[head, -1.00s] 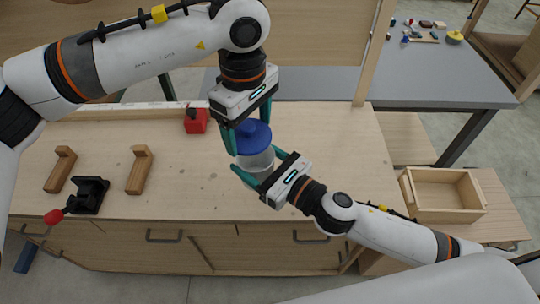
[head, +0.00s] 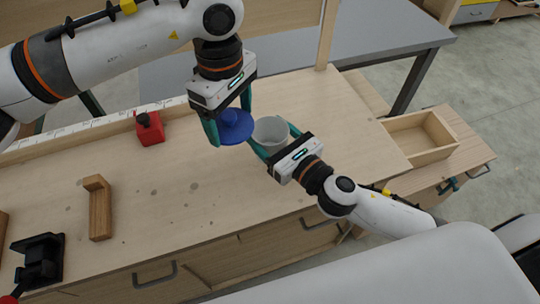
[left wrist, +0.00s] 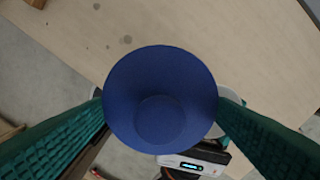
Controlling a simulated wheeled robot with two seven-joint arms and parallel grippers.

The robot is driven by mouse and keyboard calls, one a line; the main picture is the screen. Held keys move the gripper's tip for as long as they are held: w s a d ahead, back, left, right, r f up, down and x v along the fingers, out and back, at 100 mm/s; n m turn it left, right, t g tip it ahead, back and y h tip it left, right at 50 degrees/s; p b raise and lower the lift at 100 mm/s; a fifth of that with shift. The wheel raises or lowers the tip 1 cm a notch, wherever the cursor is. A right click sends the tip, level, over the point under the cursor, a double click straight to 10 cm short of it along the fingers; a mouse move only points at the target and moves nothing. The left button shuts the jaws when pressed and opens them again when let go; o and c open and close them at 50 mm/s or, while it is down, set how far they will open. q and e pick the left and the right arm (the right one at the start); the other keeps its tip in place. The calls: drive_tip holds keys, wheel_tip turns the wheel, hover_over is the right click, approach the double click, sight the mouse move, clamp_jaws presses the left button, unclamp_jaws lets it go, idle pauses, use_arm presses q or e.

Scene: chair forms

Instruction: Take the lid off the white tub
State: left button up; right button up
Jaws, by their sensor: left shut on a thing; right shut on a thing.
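The white tub (head: 270,133) stands open at the top over the workbench. My right gripper (head: 272,148) is shut on it, with one finger on each side. The blue lid (head: 236,128) is off the tub, just to its left in the head view. My left gripper (head: 231,124) comes from above and is shut on the lid. In the left wrist view the lid (left wrist: 160,100) fills the middle between the green fingers, and part of the tub's pale rim (left wrist: 232,100) shows behind it. Whether the tub touches the bench is hard to tell.
A wooden bracket (head: 98,210) and a black clamp-like fixture (head: 38,262) are at the left. An open wooden box (head: 425,148) sits to the right. The bench's middle front is clear.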

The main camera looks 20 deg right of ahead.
sight(260, 139)
use_arm(q)
drive_tip(key=shift+f, duration=0.55)
use_arm(e)
drive_tip(key=shift+a+f, duration=0.1)
drive_tip(key=shift+f, duration=0.35)
use_arm(q)
wheel_tip(260, 139, down, 3)
drive_tip(key=b, duration=0.3)
drive_tip(key=shift+s+f+b, duration=0.1)
drive_tip(key=shift+f+b, duration=0.05)
drive_tip(key=shift+b, duration=0.2)
use_arm(e)
wheel_tip(260, 139, down, 3)
drive_tip(key=shift+s+f, duration=0.1)
use_arm(q)
drive_tip(key=shift+f+b, duration=0.3)
use_arm(e)
drive_tip(key=shift+f, duration=0.25)
use_arm(q)
drive_tip(key=shift+r, duration=0.1)
use_arm(e)
drive_tip(key=shift+r, duration=0.1)
